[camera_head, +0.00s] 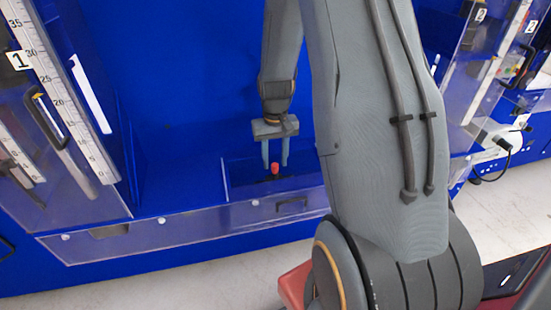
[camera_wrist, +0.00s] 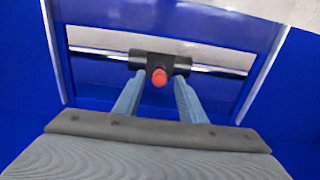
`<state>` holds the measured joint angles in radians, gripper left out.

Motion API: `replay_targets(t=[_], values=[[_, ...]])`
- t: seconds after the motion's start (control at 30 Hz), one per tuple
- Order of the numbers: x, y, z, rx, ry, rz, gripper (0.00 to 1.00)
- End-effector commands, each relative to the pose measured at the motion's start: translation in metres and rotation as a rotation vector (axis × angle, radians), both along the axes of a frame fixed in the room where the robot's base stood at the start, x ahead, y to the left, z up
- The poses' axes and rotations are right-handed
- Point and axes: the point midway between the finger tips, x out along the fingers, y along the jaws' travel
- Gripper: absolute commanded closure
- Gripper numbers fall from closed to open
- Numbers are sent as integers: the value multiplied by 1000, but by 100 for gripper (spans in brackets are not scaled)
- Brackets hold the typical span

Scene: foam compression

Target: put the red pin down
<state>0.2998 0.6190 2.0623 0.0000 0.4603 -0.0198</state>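The red pin (camera_wrist: 159,77) shows its round red end in the wrist view, in front of a black block (camera_wrist: 159,62) on a metal rod. In the head view the red pin (camera_head: 275,169) stands low inside a clear-fronted bay of the blue cabinet. My gripper (camera_head: 275,164) points down over it with one finger on each side. In the wrist view the fingers of my gripper (camera_wrist: 160,82) are apart, with a gap between each finger and the pin. My gripper looks open. The pin's lower part is hidden.
The metal rod (camera_wrist: 105,53) runs across the bay. A clear front panel (camera_head: 200,228) with a handle lies along the bay's near side. A ruler panel marked 1 (camera_head: 62,95) stands at the left. More clear panels and a cable are at the right.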

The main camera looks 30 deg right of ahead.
Motion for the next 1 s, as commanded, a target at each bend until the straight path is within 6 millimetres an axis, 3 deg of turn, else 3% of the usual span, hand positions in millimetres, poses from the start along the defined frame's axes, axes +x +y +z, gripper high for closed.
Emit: replay_targets(t=[0.27,0.43,1.0], values=[[0,0,4,0,-1,0,63],[1,0,22,-1,-4,0,63],[1,0,121,-1,-3,0,63]])
